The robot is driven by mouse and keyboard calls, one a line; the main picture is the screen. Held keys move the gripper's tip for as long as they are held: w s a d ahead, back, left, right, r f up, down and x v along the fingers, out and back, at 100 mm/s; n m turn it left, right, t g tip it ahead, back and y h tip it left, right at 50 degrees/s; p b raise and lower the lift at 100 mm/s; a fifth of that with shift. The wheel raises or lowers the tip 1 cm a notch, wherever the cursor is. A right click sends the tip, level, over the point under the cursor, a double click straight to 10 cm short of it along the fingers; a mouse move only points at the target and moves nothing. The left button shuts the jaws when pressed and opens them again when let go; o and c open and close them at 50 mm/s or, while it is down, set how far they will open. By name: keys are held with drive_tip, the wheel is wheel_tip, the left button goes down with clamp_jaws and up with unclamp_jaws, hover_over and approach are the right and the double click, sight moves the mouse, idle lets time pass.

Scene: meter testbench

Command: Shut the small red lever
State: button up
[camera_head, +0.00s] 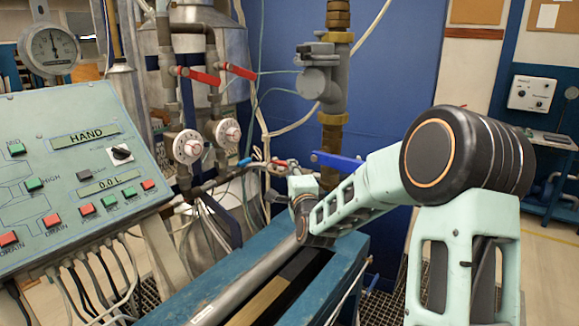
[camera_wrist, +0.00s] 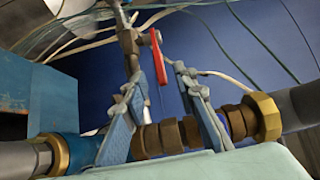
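The small red lever (camera_wrist: 158,57) shows in the wrist view, hanging steeply down from a brass valve fitting on a thin upright pipe. My gripper (camera_wrist: 162,84) is open there, with its two grey-blue fingers reaching up on either side of the lever's lower end. Gaps show between the lever and both fingertips; I cannot tell its exact depth between them. In the camera_head view a small red piece (camera_head: 279,162) near the hoses is probably this lever, just beyond the end of my arm. My fingers are not clear there.
Two larger red levers (camera_head: 200,76) (camera_head: 238,71) sit above white dials. A blue lever (camera_head: 336,160) is close to my arm. The control panel (camera_head: 75,175) stands left; a blue bench frame (camera_head: 345,265) lies below.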

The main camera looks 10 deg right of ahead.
sight(283, 163)
drive_tip(key=shift+w, duration=1.95)
clamp_jaws()
